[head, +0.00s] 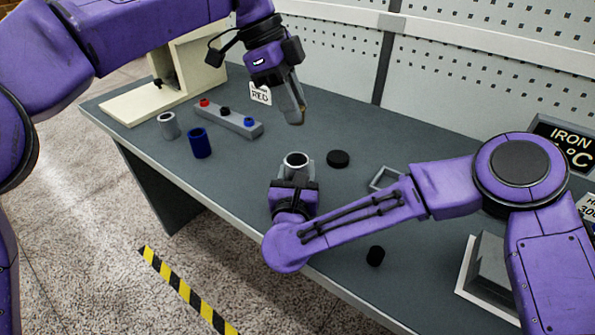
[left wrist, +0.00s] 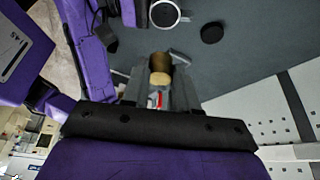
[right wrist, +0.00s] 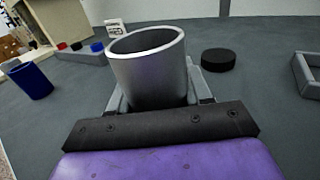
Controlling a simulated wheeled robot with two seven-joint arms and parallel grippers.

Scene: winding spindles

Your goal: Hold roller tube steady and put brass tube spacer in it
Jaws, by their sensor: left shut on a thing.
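The grey metal roller tube (head: 296,164) stands upright on the bench, its open mouth facing up. My right gripper (head: 295,175) has a finger on each side of it. In the right wrist view the roller tube (right wrist: 150,70) fills the space between the fingers; whether they press on it is unclear. My left gripper (head: 294,108) is above and behind the roller tube, pointing down, shut on the brass tube spacer. The brass tube spacer (left wrist: 160,77) shows between its fingertips in the left wrist view, apart from the roller tube (left wrist: 165,12).
A black disc (head: 338,158) lies right of the roller tube. A blue tube (head: 200,143), a grey tube (head: 168,125) and a grey block with coloured pegs (head: 232,120) are at left. A grey frame (head: 383,178) and a small black cylinder (head: 375,256) are at right.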

